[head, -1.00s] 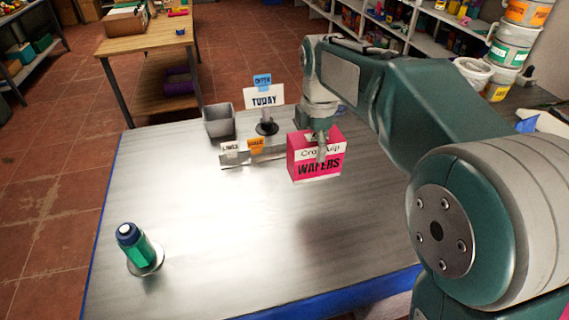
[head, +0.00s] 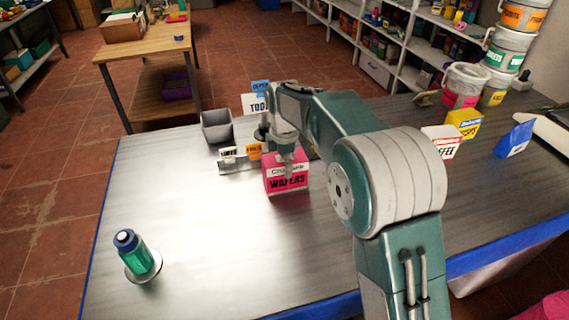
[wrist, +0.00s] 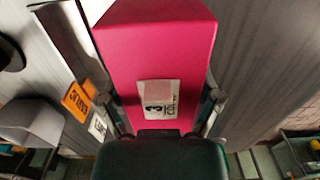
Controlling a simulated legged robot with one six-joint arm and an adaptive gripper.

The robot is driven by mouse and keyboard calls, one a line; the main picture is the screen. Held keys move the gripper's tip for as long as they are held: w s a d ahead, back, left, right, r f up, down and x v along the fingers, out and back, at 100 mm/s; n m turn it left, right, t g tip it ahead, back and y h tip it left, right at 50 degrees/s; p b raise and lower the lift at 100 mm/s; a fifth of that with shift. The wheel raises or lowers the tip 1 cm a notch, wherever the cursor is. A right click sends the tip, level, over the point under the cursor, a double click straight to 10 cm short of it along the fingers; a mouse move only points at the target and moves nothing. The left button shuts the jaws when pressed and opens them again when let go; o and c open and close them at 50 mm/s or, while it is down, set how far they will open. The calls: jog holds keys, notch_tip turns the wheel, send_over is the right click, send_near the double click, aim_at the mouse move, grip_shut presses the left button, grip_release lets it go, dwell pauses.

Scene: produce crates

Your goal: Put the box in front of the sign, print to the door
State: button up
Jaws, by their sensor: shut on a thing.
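The bright pink box (head: 288,180) reads WAFERS on the side facing the head camera. My gripper (head: 287,165) is shut on it from above. In the wrist view the pink box (wrist: 155,45) sits between the two fingers, with a white price label on its top. The box looks upright; I cannot tell whether its base touches the table. The white TODAY sign (head: 252,103), with a blue tag on top, stands behind the box and slightly left. My arm hides its right part and its base. No door is clearly seen.
A low rail with white and orange tags (head: 228,153) lies just left of and behind the box. A grey bin (head: 217,127) stands behind it. A green bottle (head: 138,253) stands on a disc at front left. Yellow (head: 464,124) and red-white packs stand right. The table's front middle is clear.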

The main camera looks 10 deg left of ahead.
jog(key=shift+a, duration=0.15)
jog(key=o, duration=1.1)
notch_tip(320, 180, up, 12)
jog(key=shift+r, duration=0.1)
